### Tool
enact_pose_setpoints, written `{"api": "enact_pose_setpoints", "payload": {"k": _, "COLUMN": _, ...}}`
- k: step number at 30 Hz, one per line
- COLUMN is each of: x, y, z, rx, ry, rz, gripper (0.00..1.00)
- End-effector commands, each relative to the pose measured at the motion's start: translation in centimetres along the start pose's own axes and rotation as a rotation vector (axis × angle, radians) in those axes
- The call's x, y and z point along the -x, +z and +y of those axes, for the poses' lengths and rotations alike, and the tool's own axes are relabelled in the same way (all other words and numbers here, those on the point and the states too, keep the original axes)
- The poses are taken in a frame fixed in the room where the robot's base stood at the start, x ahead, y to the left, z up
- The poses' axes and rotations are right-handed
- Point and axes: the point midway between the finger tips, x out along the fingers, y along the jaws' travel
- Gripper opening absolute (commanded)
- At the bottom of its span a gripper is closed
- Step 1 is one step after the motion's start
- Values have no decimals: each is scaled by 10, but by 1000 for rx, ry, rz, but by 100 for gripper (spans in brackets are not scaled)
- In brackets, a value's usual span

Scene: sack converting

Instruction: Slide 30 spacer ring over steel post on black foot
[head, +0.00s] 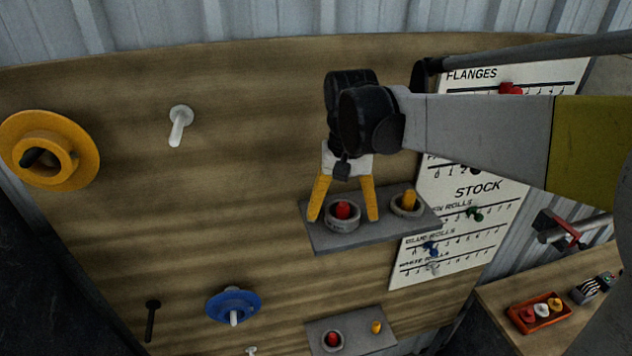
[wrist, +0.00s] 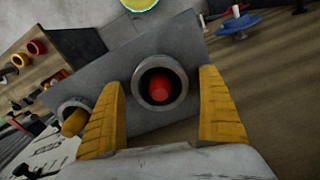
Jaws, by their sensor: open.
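A grey spacer ring (head: 343,222) sits around a red peg (head: 342,210) on the upper grey shelf (head: 330,243). Its marking is too small to read. A second grey ring (head: 407,209) sits around a yellow peg (head: 409,198) to its right. My gripper (head: 344,217) is open, with one yellow finger on each side of the red-peg ring and nothing held. The wrist view shows this ring (wrist: 161,84) between the open fingers, apart from both. I cannot make out a steel post on a black foot with certainty.
A lower shelf (head: 352,331) holds another ring around a red peg and a bare yellow peg. Yellow (head: 48,150) and blue (head: 232,305) flanges hang on wall pegs. A stock board (head: 472,205) stands right of the upper shelf. An orange tray (head: 540,313) lies on the bench.

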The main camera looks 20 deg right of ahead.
Motion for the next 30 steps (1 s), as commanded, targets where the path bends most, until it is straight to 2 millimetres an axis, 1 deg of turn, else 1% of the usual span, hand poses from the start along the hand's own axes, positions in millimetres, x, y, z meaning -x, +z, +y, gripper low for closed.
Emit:
{"api": "enact_pose_setpoints", "payload": {"k": 2, "x": 0, "y": 0, "z": 0, "rx": 0, "ry": 0, "rz": 0, "gripper": 89}}
{"api": "enact_pose_setpoints", "payload": {"k": 5, "x": 0, "y": 0, "z": 0, "rx": 0, "ry": 0, "rz": 0, "gripper": 62}}
{"api": "enact_pose_setpoints", "payload": {"k": 6, "x": 0, "y": 0, "z": 0, "rx": 0, "ry": 0, "rz": 0, "gripper": 50}}
{"api": "enact_pose_setpoints", "payload": {"k": 8, "x": 0, "y": 0, "z": 0, "rx": 0, "ry": 0, "rz": 0, "gripper": 31}}
{"api": "enact_pose_setpoints", "payload": {"k": 9, "x": 0, "y": 0, "z": 0, "rx": 0, "ry": 0, "rz": 0, "gripper": 20}}
{"api": "enact_pose_setpoints", "payload": {"k": 17, "x": 1, "y": 0, "z": 0, "rx": 0, "ry": 0, "rz": 0, "gripper": 20}}
{"api": "enact_pose_setpoints", "payload": {"k": 20, "x": 4, "y": 0, "z": 0, "rx": 0, "ry": 0, "rz": 0, "gripper": 20}}
{"api": "enact_pose_setpoints", "payload": {"k": 23, "x": 12, "y": 0, "z": 0, "rx": 0, "ry": 0, "rz": 0, "gripper": 20}}
{"api": "enact_pose_setpoints", "payload": {"k": 25, "x": 21, "y": 0, "z": 0, "rx": 0, "ry": 0, "rz": 0, "gripper": 20}}
{"api": "enact_pose_setpoints", "payload": {"k": 28, "x": 41, "y": 0, "z": 0, "rx": 0, "ry": 0, "rz": 0, "gripper": 20}}
{"api": "enact_pose_setpoints", "payload": {"k": 30, "x": 49, "y": 8, "z": 17, "rx": -4, "ry": 0, "rz": 0, "gripper": 20}}
